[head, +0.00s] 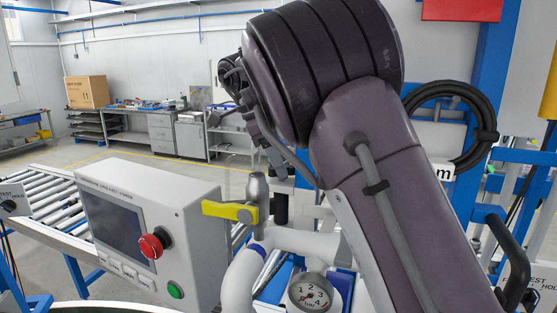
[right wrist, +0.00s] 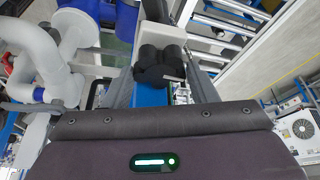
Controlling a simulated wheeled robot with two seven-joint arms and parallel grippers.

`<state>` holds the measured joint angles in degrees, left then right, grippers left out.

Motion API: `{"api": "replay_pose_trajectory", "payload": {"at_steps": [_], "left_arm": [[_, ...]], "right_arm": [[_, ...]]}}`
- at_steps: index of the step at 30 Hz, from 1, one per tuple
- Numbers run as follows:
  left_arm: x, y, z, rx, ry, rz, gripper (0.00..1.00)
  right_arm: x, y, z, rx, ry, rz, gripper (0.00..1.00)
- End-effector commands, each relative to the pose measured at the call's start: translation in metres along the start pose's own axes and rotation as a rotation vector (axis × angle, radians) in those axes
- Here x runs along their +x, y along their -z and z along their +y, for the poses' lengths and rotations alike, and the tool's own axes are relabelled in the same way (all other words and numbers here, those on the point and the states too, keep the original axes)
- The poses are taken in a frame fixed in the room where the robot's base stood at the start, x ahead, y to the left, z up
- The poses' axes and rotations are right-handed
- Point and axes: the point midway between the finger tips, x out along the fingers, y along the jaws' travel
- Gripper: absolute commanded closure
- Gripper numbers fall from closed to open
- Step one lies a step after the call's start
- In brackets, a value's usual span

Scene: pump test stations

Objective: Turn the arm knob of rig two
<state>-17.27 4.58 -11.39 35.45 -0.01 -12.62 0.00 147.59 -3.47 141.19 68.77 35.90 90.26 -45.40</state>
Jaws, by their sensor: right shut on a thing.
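A black lobed knob (right wrist: 158,66) sits in front of a light grey housing in the right wrist view. My right gripper (right wrist: 160,84) has its grey fingers on either side of the knob and is shut on it. In the head view my large purple right arm crosses the middle and hides most of the gripper and the knob. No readable label shows which rig this is. My left gripper is in neither view.
A grey control box (head: 150,235) with screen and red stop button (head: 155,243) stands at left. Near it are a yellow lever (head: 231,211), white piping (head: 243,277) and a pressure gauge (head: 311,293). A roller conveyor (head: 40,200) lies behind. A blue post (head: 492,75) rises at right.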

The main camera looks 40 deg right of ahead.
Motion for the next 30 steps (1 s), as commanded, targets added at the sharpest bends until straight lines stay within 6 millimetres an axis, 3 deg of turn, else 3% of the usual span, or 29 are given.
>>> {"api": "replay_pose_trajectory", "payload": {"at_steps": [12, 29, 30], "left_arm": [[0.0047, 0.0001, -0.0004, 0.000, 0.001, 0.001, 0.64], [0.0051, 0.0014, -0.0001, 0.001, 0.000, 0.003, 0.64], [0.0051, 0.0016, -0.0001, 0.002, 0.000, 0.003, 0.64]], "right_arm": [[0.0023, -0.0012, 0.0018, -0.196, 0.077, 0.000, 0.70], [0.0025, -0.0013, 0.0020, -0.227, 0.088, 0.000, 0.70], [0.0026, -0.0012, 0.0020, -0.227, 0.088, 0.000, 0.43]]}}
